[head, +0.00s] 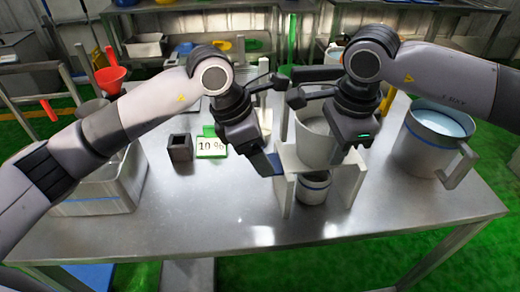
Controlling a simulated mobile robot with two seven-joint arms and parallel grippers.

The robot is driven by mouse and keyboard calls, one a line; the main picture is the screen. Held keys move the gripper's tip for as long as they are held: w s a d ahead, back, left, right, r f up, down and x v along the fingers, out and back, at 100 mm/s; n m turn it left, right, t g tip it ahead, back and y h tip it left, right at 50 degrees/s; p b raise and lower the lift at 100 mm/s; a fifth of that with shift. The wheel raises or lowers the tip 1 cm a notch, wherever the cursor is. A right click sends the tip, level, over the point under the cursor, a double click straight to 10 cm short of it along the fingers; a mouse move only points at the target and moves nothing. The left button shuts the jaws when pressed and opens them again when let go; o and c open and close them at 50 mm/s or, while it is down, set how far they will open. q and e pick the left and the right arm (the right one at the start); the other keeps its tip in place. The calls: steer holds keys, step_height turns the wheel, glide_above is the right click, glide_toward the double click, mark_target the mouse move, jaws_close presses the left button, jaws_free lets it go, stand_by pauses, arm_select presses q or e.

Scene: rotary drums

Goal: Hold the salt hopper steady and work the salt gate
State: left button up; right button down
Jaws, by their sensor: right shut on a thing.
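The salt hopper (311,149) is a grey round vessel, upright in a pale stand (350,182) at the middle of the table. A small grey pot with a blue band (314,190) stands under it, between the stand's legs. My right gripper (345,143) is at the hopper's right side, shut on what looks like its wall; the fingertips are mostly hidden. My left gripper (268,163) is at the stand's left upper edge, angled down; its jaw gap is not clear. I cannot make out the salt gate, which may be hidden by my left gripper.
A large grey jug of pale blue contents (437,130) stands at the right. A sign reading 10 % (211,147) and a small dark box (180,148) stand left of the hopper. A grey bin (100,197) is further left. The table's front strip is clear.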

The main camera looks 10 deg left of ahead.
arm_select(q)
steer(key=c, duration=0.3)
steer(key=shift+s+a, duration=0.35)
steer(key=shift+a, duration=0.55)
steer(key=shift+s+a, duration=0.3)
steer(key=shift+a, duration=0.6)
steer(key=shift+c, duration=0.3)
steer(key=o, duration=1.5)
steer(key=shift+c, duration=0.2)
steer(key=v, duration=1.2)
steer(key=shift+d+r, duration=0.1)
